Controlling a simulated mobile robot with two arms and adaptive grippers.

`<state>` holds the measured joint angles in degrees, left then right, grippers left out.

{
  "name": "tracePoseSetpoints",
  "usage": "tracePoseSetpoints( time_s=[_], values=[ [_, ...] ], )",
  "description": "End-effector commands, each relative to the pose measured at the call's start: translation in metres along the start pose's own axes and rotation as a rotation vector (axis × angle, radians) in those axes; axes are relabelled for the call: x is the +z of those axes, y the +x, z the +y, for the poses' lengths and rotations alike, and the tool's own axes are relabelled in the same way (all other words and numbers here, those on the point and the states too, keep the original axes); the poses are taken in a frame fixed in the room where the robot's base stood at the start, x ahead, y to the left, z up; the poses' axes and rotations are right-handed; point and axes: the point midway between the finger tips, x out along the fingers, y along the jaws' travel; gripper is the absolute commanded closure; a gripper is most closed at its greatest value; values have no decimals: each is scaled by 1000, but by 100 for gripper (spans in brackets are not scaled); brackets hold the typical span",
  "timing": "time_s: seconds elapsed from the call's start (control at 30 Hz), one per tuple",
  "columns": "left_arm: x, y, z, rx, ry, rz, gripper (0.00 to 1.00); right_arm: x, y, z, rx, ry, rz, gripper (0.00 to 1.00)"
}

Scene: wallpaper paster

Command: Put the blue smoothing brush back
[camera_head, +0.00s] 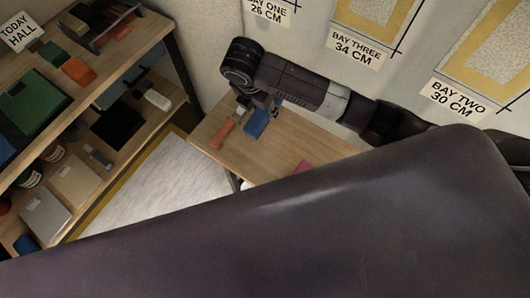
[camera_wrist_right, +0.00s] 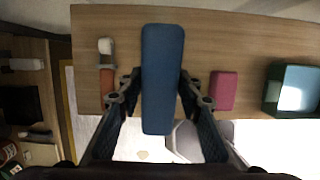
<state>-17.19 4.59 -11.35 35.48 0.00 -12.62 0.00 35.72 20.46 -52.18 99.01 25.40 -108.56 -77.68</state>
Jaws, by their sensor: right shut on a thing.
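The blue smoothing brush (camera_head: 257,123) hangs under my right gripper (camera_head: 264,102) at the left part of the wooden table (camera_head: 275,150). In the right wrist view the brush (camera_wrist_right: 163,60) is a long blue block between the two fingers of my right gripper (camera_wrist_right: 159,88), which is shut on it. It appears over the table (camera_wrist_right: 215,55), with its near end past the table edge in that view. The gap between brush and table is hard to judge. My left gripper is not in view.
An orange tool (camera_head: 222,134) lies left of the brush. A magenta block (camera_head: 302,170) lies to the right, and a dark green open box (camera_wrist_right: 272,92) stands farther right. A loaded shelf (camera_head: 150,30) stands at left. My own large dark link hides the foreground.

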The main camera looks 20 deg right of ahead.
Motion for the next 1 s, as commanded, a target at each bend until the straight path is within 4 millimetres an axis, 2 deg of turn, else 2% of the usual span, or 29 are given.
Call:
tracePoseSetpoints(
  time_s=[0.2, 0.4, 0.7, 0.87, 1.0],
  values=[
    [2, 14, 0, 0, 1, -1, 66, -10, -19, -10, 3, 13, 186, 92],
    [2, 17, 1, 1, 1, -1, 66, -13, -37, -19, 4, -3, 260, 92],
    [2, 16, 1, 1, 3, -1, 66, -15, -40, -20, 3, -8, 271, 92],
    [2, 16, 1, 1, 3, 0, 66, -18, -30, -20, 1, -7, 273, 92],
    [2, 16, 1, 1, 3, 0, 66, -27, 1, -21, -2, -7, 273, 92]
  ],
)
